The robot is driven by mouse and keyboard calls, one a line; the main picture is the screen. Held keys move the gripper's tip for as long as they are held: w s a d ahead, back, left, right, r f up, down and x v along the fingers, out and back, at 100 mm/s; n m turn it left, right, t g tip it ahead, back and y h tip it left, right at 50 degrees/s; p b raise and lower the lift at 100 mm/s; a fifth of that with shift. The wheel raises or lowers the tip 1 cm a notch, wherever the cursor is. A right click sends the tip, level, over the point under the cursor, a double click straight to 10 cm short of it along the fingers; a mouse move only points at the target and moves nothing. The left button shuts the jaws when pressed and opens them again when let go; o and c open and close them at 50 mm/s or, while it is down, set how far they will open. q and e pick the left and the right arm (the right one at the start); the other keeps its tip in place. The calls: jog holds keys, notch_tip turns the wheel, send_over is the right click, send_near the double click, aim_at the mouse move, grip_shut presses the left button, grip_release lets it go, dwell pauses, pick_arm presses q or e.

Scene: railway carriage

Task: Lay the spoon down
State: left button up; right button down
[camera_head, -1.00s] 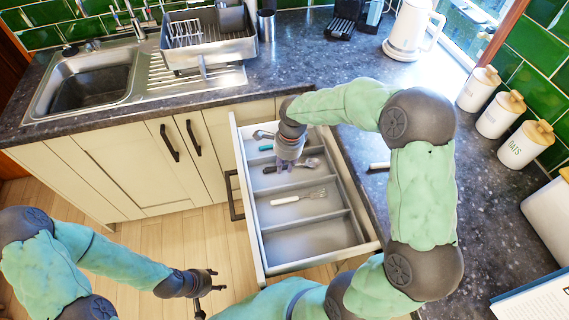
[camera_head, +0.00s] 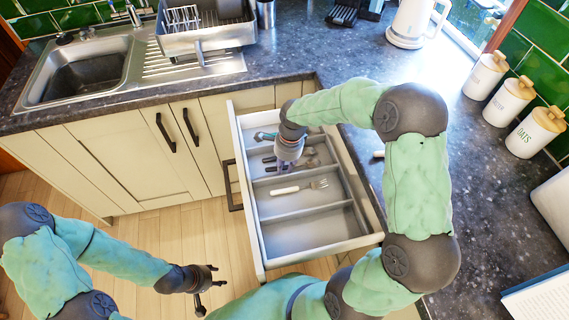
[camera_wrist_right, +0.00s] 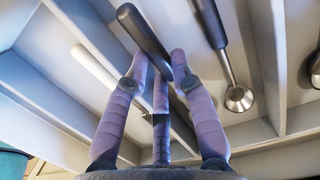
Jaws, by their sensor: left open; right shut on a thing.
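My right gripper (camera_head: 290,163) is low in the open drawer and shut on a dark-handled spoon, seen in the right wrist view as a dark handle (camera_wrist_right: 145,38) between the fingers. Its bowl is hidden by the fingers. A second dark-handled spoon with a round metal bowl (camera_wrist_right: 238,98) lies beside it in the same compartment, apart from the fingers. Whether the held spoon touches the compartment floor I cannot tell. My left gripper (camera_head: 207,282) is open and empty, in front of the cabinets, away from the drawer.
The drawer (camera_head: 246,207) has several compartments split by thin dividers. A white-handled fork (camera_head: 298,187) lies in the compartment nearer the front of the picture; the one below it is empty. A teal-handled utensil (camera_head: 264,136) lies in the top one. The worktop (camera_head: 330,75) borders the drawer.

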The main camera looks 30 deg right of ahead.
jog(key=c, duration=1)
grip_release()
jog(key=shift+o, duration=0.2)
jog(key=shift+r, duration=0.1)
notch_tip(320, 180, up, 12)
jog(key=d, duration=0.1)
jog(key=shift+s+d, duration=0.2)
